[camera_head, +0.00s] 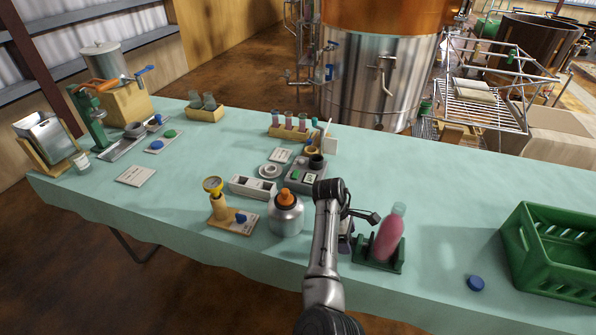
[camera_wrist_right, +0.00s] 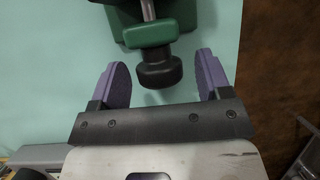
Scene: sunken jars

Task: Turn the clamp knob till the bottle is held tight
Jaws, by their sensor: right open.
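The pink bottle (camera_head: 388,236) stands slightly tilted in the green clamp (camera_head: 393,266) at the front of the table. The clamp's black knob (camera_wrist_right: 158,72) shows in the right wrist view, in front of the green clamp body (camera_wrist_right: 150,32) with its metal screw. My right gripper (camera_wrist_right: 162,82) is open, its purple fingers on either side of the knob with gaps on both sides. In the head view my right gripper (camera_head: 346,240) is just left of the clamp, partly hidden by my arm. My left gripper is not in view.
A blue cap (camera_head: 475,283) lies on the table right of the clamp, before a green crate (camera_head: 522,251). A metal jar with an orange top (camera_head: 286,217) stands left of my arm. The table between clamp and crate is mostly clear.

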